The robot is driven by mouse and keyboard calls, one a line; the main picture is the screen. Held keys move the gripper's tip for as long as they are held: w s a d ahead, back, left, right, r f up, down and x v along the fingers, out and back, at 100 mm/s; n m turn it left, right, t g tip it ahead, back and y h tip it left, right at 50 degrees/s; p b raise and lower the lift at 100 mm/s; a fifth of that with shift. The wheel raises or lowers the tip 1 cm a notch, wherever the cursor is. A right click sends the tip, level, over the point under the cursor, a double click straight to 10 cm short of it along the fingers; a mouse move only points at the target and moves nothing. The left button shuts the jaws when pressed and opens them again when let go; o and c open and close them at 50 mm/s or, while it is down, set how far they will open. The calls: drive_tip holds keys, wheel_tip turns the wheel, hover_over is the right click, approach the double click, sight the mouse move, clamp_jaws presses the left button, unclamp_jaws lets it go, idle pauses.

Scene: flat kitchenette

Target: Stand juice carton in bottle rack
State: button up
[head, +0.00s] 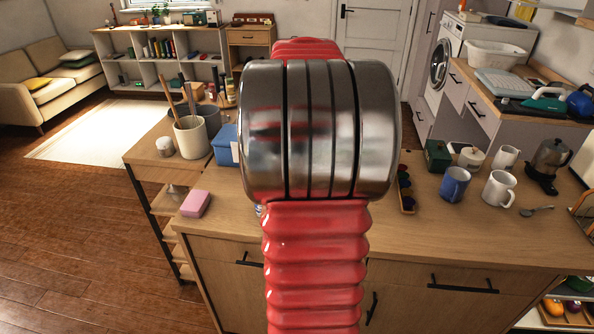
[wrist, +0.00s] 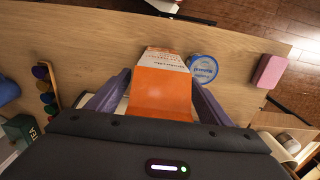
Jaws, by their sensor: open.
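The juice carton (wrist: 160,95), orange with a white printed part at its far end, shows in the wrist view between the two dark fingers of my gripper (wrist: 158,77). The fingers are apart, one on each side of the carton; I cannot tell whether either touches it. I cannot tell whether the carton stands or lies. In the head view my red arm hides the carton and my gripper. I cannot make out a bottle rack for certain; a partly cut-off rack-like thing (head: 584,214) shows at the right edge of the head view.
A blue-and-white tin (wrist: 203,68) is close right of the carton, and a pink sponge (wrist: 270,70) lies beyond it. A holder with coloured pods (wrist: 45,90) is on the left. Mugs (head: 455,184) and a kettle (head: 549,160) stand at right. The counter front (head: 430,232) is clear.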

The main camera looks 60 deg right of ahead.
drive_tip(key=shift+r, duration=0.1)
wheel_tip(320, 180, up, 12)
drive_tip(key=shift+r, duration=0.1)
idle(0.4)
idle(0.7)
drive_tip(key=shift+w+a, duration=0.15)
drive_tip(key=shift+a, duration=0.05)
drive_tip(key=w+a+f+n+t+h, duration=0.1)
drive_tip(key=w+a+n, duration=0.2)
drive_tip(key=a, duration=0.8)
drive_tip(key=w+a+f+n+t, duration=0.1)
drive_tip(key=w+a+n, duration=0.2)
drive_tip(key=a, duration=0.7)
drive_tip(key=s+a+f+n+t, duration=0.1)
drive_tip(key=s+a+f+n, duration=0.2)
drive_tip(key=a, duration=0.7)
drive_tip(key=s+a+f+n+t+y, duration=0.1)
drive_tip(key=a+f+n, duration=0.3)
drive_tip(key=a, duration=0.6)
drive_tip(key=shift+s+f+t, duration=0.8)
drive_tip(key=shift+s+f, duration=0.05)
drive_tip(key=shift+s, duration=0.05)
